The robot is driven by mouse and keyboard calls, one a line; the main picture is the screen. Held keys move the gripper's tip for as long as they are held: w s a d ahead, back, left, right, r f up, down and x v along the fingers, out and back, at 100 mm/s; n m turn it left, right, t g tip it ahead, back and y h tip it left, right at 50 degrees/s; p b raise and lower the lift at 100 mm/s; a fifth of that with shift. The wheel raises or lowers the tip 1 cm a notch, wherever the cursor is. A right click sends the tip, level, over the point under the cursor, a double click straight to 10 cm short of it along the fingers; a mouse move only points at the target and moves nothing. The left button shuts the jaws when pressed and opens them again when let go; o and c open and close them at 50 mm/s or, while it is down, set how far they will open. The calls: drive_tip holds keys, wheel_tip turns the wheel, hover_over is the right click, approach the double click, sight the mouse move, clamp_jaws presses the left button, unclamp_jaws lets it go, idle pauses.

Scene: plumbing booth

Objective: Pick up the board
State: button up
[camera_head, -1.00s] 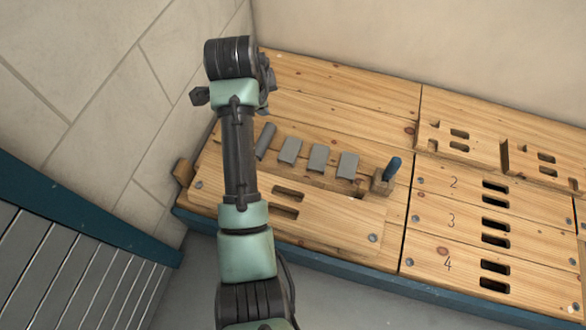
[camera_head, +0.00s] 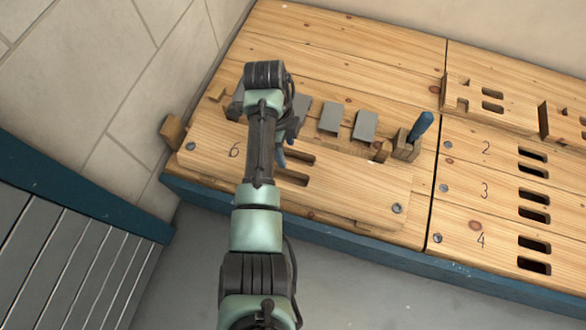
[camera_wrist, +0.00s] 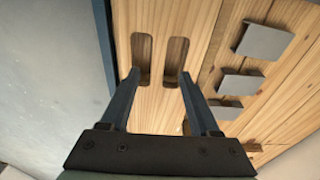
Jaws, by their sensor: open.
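The board (camera_head: 345,188) is a light wooden plank marked 6, with two elongated slots and a screw at each end. It lies on the left part of the wooden bench. It also fills the middle of the wrist view (camera_wrist: 157,108). My gripper (camera_head: 281,160) is over the board's slotted part, mostly hidden behind my wrist in the head view. In the wrist view my gripper (camera_wrist: 159,75) is open, with its two blue fingers at the near ends of the slots and the wood strip between them. I cannot tell whether the tips are inside the slots.
Several grey plates (camera_head: 332,118) stand behind the board. A blue-handled tool (camera_head: 421,126) sits in a wooden block (camera_head: 405,150) at its right. Slotted boards 2, 3 and 4 (camera_head: 485,192) lie further right. A tiled wall (camera_head: 95,75) is close on the left.

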sight(292, 166)
drive_tip(key=shift+s+d+f+b, duration=0.15)
drive_tip(key=shift+d+f+b, duration=0.1)
drive_tip(key=shift+f+b, duration=0.7)
drive_tip(key=shift+s+d+f+b, duration=0.1)
drive_tip(key=shift+d+f+b, duration=0.15)
drive_tip(key=shift+f+b, duration=0.75)
drive_tip(key=shift+s+d+f+b, duration=0.2)
drive_tip(key=shift+f+b, duration=0.3)
drive_tip(key=shift+f, duration=0.85)
drive_tip(key=shift+r, duration=0.1)
clamp_jaws()
drive_tip(key=shift+w+r, duration=0.1)
